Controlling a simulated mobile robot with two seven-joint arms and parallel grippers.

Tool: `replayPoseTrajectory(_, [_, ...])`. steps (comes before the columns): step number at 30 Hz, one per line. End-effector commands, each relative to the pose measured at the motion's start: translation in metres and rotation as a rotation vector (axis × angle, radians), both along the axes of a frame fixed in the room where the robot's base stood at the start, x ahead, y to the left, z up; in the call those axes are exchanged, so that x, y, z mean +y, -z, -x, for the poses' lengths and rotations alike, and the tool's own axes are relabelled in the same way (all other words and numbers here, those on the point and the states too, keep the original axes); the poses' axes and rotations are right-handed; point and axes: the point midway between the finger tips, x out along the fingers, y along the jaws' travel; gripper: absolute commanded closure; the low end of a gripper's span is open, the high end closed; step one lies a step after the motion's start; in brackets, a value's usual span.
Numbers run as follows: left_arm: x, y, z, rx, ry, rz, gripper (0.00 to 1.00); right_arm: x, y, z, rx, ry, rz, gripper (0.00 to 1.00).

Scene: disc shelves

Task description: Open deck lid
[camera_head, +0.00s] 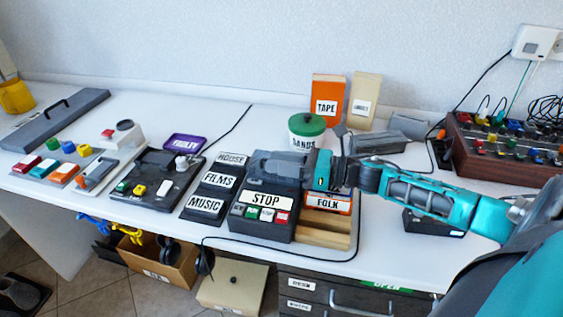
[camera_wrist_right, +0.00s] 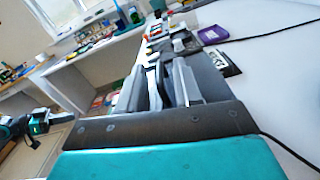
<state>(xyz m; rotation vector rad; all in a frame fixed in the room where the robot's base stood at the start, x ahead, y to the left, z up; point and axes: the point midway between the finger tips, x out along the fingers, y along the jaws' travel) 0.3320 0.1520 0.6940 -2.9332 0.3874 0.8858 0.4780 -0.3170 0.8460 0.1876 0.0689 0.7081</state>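The dark grey deck with a STOP label (camera_head: 266,199) and a row of small coloured buttons stands on the white table, in the middle of the head view. My right gripper (camera_head: 262,163) is over the deck's upper part, pointing left. It hides much of the deck's top, so I cannot tell whether it touches the lid. In the right wrist view its two grey fingers (camera_wrist_right: 170,82) lie close together with a dark strip between them; whether they grip something is unclear. A teal and black part, apparently my left gripper (camera_wrist_right: 42,122), shows small at the left of the wrist view.
Left of the deck stand the HOUSE, FILMS and MUSIC dividers (camera_head: 219,181) and a dark device (camera_head: 155,181) with coloured buttons. Right of it is a wooden block (camera_head: 328,233) under the FOLK box (camera_head: 328,202). Behind stands a green-lidded tub (camera_head: 307,128). A black cable (camera_head: 300,256) runs along the front.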

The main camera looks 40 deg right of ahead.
Motion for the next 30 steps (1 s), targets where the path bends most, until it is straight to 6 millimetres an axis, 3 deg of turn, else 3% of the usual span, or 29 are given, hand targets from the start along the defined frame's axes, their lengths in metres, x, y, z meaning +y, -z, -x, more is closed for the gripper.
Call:
replayPoseTrajectory(7, [0.0,-0.0002,0.0,0.0,-0.001,0.001,1.0,0.0003,0.0004,-0.0003,0.001,0.0,0.0,0.66])
replayPoseTrajectory(18, [-0.0009,0.0019,0.0034,0.009,-0.005,0.006,1.0,0.0006,0.0004,0.0002,0.001,-0.001,-0.001,1.0])
replayPoseTrajectory(30, [-0.0006,0.0034,0.0051,0.013,-0.007,0.006,1.0,0.0019,0.0006,0.001,0.001,-0.005,-0.002,1.0])
